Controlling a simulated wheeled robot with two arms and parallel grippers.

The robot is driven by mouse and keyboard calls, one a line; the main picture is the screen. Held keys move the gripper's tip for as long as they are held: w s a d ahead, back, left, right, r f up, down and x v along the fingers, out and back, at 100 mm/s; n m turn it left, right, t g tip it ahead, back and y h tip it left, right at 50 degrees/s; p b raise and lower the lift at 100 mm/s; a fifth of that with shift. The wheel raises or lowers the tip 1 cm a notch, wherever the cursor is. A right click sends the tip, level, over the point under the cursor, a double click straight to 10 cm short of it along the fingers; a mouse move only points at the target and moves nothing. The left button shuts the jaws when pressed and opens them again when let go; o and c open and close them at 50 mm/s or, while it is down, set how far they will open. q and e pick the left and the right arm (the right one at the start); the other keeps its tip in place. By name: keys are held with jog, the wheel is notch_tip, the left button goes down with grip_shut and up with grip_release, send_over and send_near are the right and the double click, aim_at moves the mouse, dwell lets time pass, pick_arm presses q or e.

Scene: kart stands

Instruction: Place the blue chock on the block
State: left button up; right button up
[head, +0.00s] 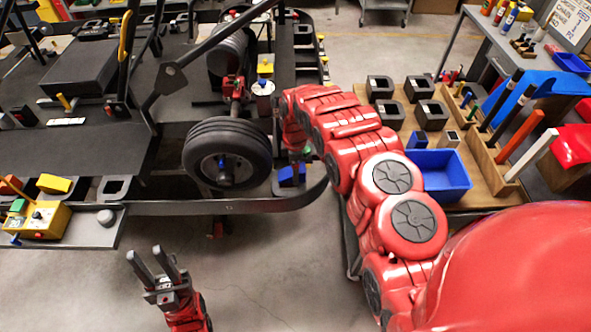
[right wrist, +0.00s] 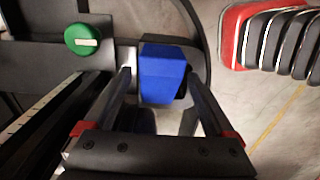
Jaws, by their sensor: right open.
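The blue chock (head: 291,174) sits at the right end of the kart stand, beside the black wheel, at a dark block-like piece. The right wrist view shows the chock (right wrist: 163,72) from above. My right gripper (right wrist: 158,78) is open, with one finger on each side of the chock; a narrow gap shows at the sides. Its fingers are mostly hidden by the red arm in the head view. My left gripper (head: 144,254) is open and empty over the floor at the lower left. Several black blocks with recesses (head: 390,112) stand on the wooden table; I cannot tell which is the block meant.
The kart wheel (head: 227,153) is close left of my right gripper. A green knob (right wrist: 88,39) is near it in the wrist view. A blue bin (head: 441,172) and a wooden rack of coloured rods (head: 492,165) are on the table. Floor at the lower left is free.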

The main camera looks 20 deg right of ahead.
notch_tip(320, 180, up, 7)
jog(key=shift+f+b, duration=0.2)
jog(key=shift+b, duration=0.95)
notch_tip(320, 180, up, 5)
jog(key=p, duration=0.5)
jog(key=shift+f, duration=0.15)
